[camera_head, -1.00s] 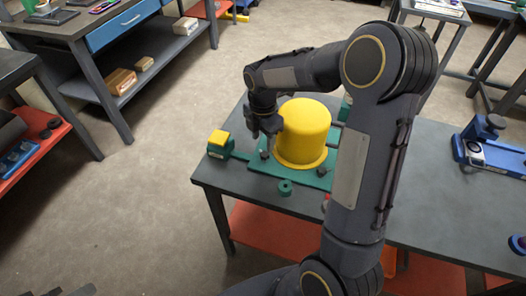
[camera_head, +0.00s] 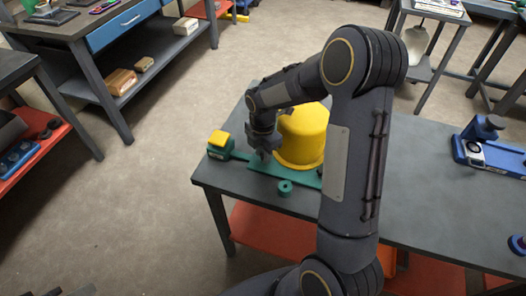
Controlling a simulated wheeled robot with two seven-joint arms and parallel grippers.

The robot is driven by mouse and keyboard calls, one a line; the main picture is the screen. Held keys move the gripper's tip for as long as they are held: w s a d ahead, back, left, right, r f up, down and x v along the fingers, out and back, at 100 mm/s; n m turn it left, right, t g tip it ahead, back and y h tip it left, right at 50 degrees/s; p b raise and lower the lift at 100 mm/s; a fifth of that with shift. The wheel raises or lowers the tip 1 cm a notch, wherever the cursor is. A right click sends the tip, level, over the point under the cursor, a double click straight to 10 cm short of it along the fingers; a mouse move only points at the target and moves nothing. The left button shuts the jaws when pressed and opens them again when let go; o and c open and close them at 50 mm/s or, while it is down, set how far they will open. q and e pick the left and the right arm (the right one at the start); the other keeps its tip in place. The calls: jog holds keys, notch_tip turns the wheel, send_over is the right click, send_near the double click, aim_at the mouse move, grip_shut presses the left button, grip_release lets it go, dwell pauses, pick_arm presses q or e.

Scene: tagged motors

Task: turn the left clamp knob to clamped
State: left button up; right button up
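A yellow round-topped motor housing (camera_head: 303,135) stands on a green base plate (camera_head: 262,169) on the grey table. The left clamp knob is a small dark knob at the plate's left part; my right gripper mostly hides it. My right gripper (camera_head: 264,151) points down right at this knob, just left of the yellow housing. Its fingers look apart, one on either side of the knob; whether they touch it is too small to tell. Another dark knob is mostly hidden behind my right arm. The fingers of my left gripper do not show.
A green block with a yellow top (camera_head: 219,142) sits left of the plate. A small green ring (camera_head: 285,188) lies in front of it. A blue fixture (camera_head: 484,148) stands at the table's right. The table (camera_head: 430,190) is clear between.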

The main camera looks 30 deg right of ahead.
jog(key=shift+c, duration=1.1)
jog(key=shift+m, duration=0.3)
jog(key=m+b, duration=0.1)
jog(key=m, duration=0.2)
jog(key=shift+w+m, duration=0.15)
jog(key=shift+m, duration=0.15)
jog(key=m+b, duration=0.1)
jog(key=m, duration=0.5)
jog(key=shift+w, duration=0.2)
jog(key=shift+d, duration=0.1)
jog(key=o, duration=1)
